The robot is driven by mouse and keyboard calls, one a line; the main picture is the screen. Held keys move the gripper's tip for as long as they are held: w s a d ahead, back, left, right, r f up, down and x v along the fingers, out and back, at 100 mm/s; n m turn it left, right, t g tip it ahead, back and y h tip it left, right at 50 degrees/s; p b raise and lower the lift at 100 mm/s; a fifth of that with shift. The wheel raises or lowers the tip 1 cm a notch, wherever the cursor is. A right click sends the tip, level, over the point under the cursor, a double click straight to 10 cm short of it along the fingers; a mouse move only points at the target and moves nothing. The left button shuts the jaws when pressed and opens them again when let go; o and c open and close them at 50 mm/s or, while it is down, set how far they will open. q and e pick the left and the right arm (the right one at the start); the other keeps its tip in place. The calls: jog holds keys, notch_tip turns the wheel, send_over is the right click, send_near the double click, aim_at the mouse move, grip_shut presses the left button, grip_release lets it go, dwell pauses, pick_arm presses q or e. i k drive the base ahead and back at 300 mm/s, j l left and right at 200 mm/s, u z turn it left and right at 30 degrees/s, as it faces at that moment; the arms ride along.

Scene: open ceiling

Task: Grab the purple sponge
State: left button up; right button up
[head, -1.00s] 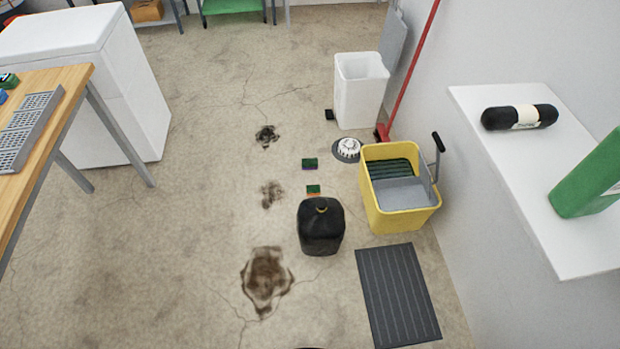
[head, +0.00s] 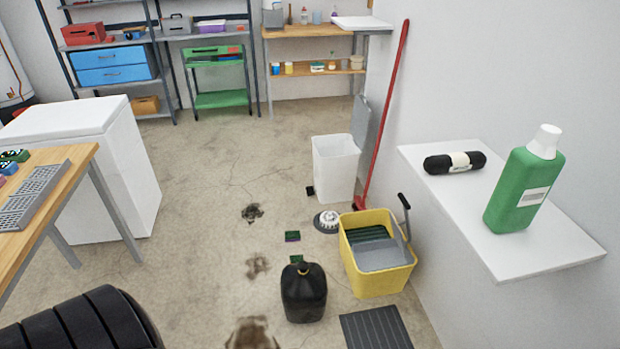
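A small sponge with a dark green top and a purple lower edge (head: 292,236) lies flat on the concrete floor, left of the white round brush head. A second green-topped sponge (head: 296,259) lies nearer, just behind the black jerrycan, which partly hides it. On the wooden table at the left edge lie small green, blue and pink items (head: 14,156), too small to tell exactly. Neither of my grippers shows in the head view.
The black jerrycan (head: 304,293), yellow mop bucket (head: 378,284), white bin (head: 335,168) and brush head (head: 327,221) stand around the sponges. A wall shelf (head: 530,260) juts out at right. Wooden table (head: 70,165) and white chest (head: 120,150) stand left. The middle floor is clear but stained.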

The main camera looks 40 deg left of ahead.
aim_at(293, 235)
jog(key=i+j, duration=0.15)
jog(key=j, duration=0.3)
jog(key=i+j, duration=0.15)
jog(key=j, duration=0.3)
jog(key=i+j+z, duration=0.1)
jog(key=j, duration=0.35)
jog(key=i+j, duration=0.15)
jog(key=j, duration=0.3)
jog(key=i+j, duration=0.1)
jog(key=j, duration=0.35)
jog(key=i+j, duration=0.15)
jog(key=j, duration=0.3)
jog(key=z, duration=0.05)
